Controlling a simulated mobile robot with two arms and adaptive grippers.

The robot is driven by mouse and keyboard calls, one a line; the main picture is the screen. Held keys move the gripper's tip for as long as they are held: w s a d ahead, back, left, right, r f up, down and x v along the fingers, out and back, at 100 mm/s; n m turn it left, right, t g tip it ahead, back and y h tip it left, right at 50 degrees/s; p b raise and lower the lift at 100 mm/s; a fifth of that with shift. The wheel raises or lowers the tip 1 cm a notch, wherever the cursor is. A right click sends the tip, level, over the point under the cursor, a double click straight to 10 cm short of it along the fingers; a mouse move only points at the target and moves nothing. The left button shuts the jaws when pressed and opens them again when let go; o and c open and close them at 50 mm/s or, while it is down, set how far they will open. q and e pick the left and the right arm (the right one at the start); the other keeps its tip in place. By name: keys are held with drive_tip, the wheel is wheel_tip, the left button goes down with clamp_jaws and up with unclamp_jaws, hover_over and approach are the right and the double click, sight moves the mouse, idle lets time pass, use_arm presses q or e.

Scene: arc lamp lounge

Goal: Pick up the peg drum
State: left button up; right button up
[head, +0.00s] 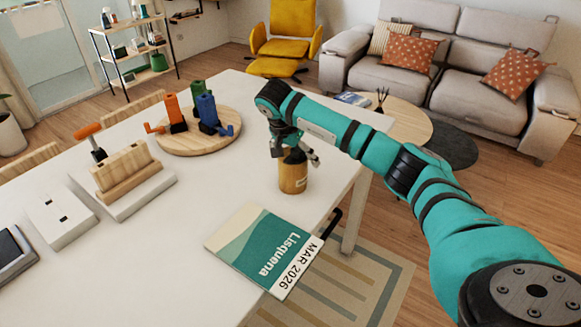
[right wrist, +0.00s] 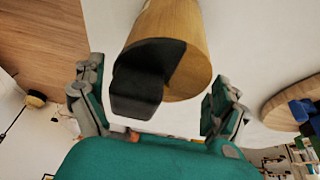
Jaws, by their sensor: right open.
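The peg drum, which I take to be the upright wooden cylinder (head: 293,178) with a black piece on top, stands on the white table near its right edge. In the right wrist view, the drum (right wrist: 188,40) shows its wooden end and the black piece (right wrist: 140,85) jutting from it. My right gripper (head: 296,154) is at the drum's top, open, its fingers spread to either side. In the wrist view, the gripper (right wrist: 155,104) has one finger left and one right of the drum, with gaps showing. My left gripper is not in view.
A Lisquena magazine (head: 262,248) lies in front of the drum. A white box (head: 60,218) stands further left. Bare table lies left of the drum.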

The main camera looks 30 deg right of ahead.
drive_tip(key=shift+d+f, duration=0.1)
drive_tip(key=shift+f, duration=0.25)
drive_tip(key=shift+c, duration=0.4)
drive_tip(key=c, duration=1.5)
